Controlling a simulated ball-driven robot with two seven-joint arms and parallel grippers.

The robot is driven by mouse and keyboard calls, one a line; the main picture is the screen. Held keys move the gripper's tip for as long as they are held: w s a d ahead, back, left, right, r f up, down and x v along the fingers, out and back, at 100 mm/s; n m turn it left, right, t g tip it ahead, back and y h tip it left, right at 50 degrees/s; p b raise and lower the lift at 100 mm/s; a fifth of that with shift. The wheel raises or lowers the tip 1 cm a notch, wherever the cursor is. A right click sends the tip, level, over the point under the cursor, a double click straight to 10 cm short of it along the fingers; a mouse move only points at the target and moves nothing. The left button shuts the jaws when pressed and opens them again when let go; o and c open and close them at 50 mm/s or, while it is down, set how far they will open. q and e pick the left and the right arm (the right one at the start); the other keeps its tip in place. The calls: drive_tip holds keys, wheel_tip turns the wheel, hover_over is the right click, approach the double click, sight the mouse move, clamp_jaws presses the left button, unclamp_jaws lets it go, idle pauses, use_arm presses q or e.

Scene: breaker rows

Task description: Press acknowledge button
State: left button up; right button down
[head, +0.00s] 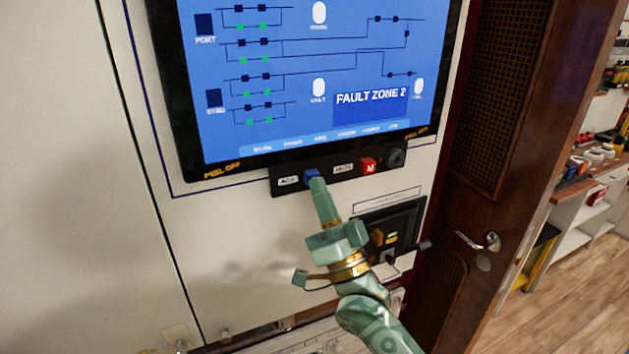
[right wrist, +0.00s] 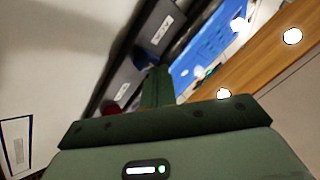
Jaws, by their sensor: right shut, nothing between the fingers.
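The acknowledge button is a blue button (head: 312,174) beside a white "ACK" label (head: 289,181) on a black strip below the screen. My right gripper (head: 317,183) is shut and empty, with its fingertips at the blue button's lower edge in the head view. I cannot tell whether they touch it or press it. In the right wrist view the shut fingers (right wrist: 157,75) point at the strip, and the blue button (right wrist: 146,58) shows partly behind the fingertips. My left gripper is not in view.
A red button (head: 368,165) and a black knob (head: 396,158) sit further right on the strip. The screen (head: 290,60) above reads "FAULT ZONE 2". A black panel (head: 408,222) lies below, right of my arm. A wooden door (head: 510,130) stands at right.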

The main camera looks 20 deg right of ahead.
drive_tip(key=shift+w, duration=0.15)
idle(0.5)
drive_tip(key=shift+w, duration=0.3)
drive_tip(key=shift+s+p, duration=0.35)
drive_tip(key=shift+s, duration=0.2)
drive_tip(key=s+p, duration=0.1)
drive_tip(key=s, duration=0.3)
drive_tip(key=s+p, duration=0.1)
drive_tip(key=shift+s+d+p, duration=0.25)
drive_tip(key=shift+s+p, duration=0.1)
drive_tip(key=shift+s, duration=0.05)
idle(0.5)
